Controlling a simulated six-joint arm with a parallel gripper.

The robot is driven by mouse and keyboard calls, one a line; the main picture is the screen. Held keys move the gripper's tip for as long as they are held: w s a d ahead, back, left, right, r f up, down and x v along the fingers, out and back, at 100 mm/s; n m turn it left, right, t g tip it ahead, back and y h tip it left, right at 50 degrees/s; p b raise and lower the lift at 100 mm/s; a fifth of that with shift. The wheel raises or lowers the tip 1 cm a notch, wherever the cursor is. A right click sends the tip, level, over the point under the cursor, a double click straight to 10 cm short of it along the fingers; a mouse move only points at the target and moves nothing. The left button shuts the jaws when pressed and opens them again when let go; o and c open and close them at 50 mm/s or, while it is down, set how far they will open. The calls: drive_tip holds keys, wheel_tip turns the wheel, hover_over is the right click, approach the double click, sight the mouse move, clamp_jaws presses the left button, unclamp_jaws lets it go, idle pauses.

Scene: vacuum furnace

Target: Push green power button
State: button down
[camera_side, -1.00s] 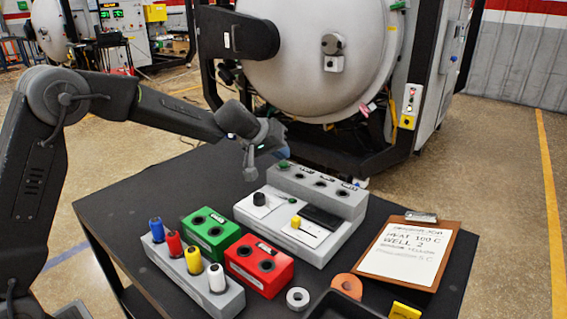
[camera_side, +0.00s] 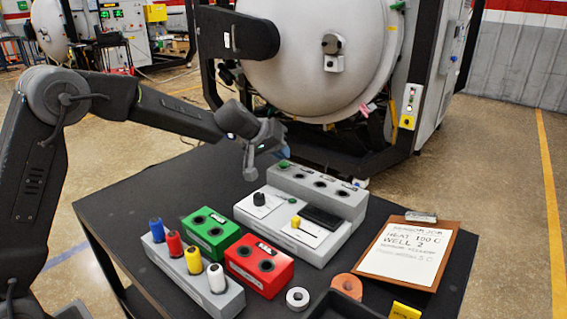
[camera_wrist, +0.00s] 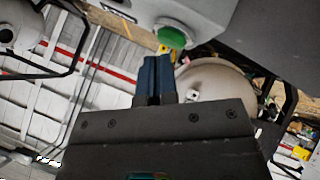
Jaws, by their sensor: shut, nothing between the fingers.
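The green power button (camera_side: 284,164) is a round green cap at the back left corner of the grey control box (camera_side: 330,250). In the wrist view the green button (camera_wrist: 172,38) sits on a grey face just beyond my fingertips. My gripper (camera_side: 284,153) is shut and empty, its blue fingertips close above and beside the button in the side view. In the wrist view my gripper (camera_wrist: 154,62) points its tips toward the button's lower left edge. I cannot tell whether they touch. A smaller green button (camera_side: 293,199) is on the lower front deck.
The box also carries a black knob (camera_side: 259,198), a yellow button (camera_side: 295,222) and a dark display (camera_side: 321,217). A green block (camera_side: 212,232), red block (camera_side: 258,265) and vial rack (camera_side: 195,275) stand in front. A clipboard (camera_side: 410,253) lies right. The furnace (camera_side: 320,60) stands behind.

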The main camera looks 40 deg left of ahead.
sight(281, 163)
drive_tip(key=shift+f, duration=0.2)
idle(0.4)
drive_tip(key=shift+f, duration=0.3)
drive_tip(key=shift+r, duration=3.45)
drive_tip(key=shift+s, duration=0.1)
